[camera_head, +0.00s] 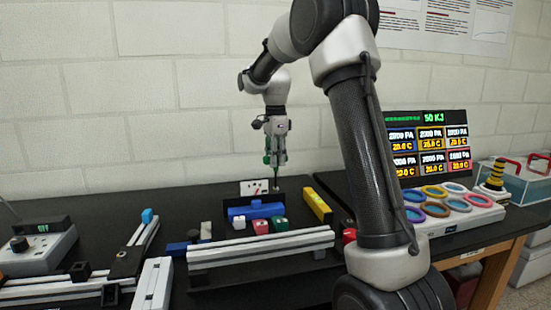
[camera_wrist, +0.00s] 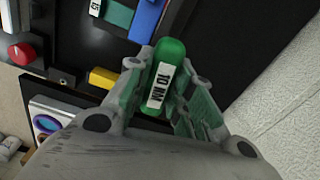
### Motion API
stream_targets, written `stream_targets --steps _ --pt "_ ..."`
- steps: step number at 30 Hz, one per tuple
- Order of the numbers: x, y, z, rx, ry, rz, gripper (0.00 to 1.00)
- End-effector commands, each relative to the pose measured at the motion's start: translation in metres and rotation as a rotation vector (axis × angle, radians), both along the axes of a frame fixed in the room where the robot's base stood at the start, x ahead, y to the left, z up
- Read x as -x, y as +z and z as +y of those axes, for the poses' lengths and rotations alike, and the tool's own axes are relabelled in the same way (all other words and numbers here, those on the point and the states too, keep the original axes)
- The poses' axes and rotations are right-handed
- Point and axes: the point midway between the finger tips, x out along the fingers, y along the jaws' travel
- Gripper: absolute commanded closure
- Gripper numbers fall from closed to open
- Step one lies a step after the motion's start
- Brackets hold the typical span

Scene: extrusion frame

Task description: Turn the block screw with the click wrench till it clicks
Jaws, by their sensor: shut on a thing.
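The click wrench has a green handle with a white label reading "10 NM", seen in the wrist view (camera_wrist: 168,58). My gripper (camera_wrist: 164,85) is shut on this handle, with a finger on each side. In the head view my gripper (camera_head: 276,157) points down, and a thin dark shaft shows below it, over the back of the black table. The shaft is above and behind these blocks. I cannot make out any screw.
A blue piece (camera_head: 256,210) lies behind the blocks, and a yellow bar (camera_head: 317,205) lies to their right. A tray of coloured rings (camera_head: 450,203) stands below a screen (camera_head: 430,146). A grey box with a knob (camera_head: 38,250) and more rails are at left.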

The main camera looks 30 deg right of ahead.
Motion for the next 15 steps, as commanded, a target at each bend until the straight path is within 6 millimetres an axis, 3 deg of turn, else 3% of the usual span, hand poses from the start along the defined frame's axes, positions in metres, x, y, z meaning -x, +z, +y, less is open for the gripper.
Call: stream_targets --steps 15 --pt "0.0005 -0.0018 0.0002 -0.001 -0.180 0.004 1.00"
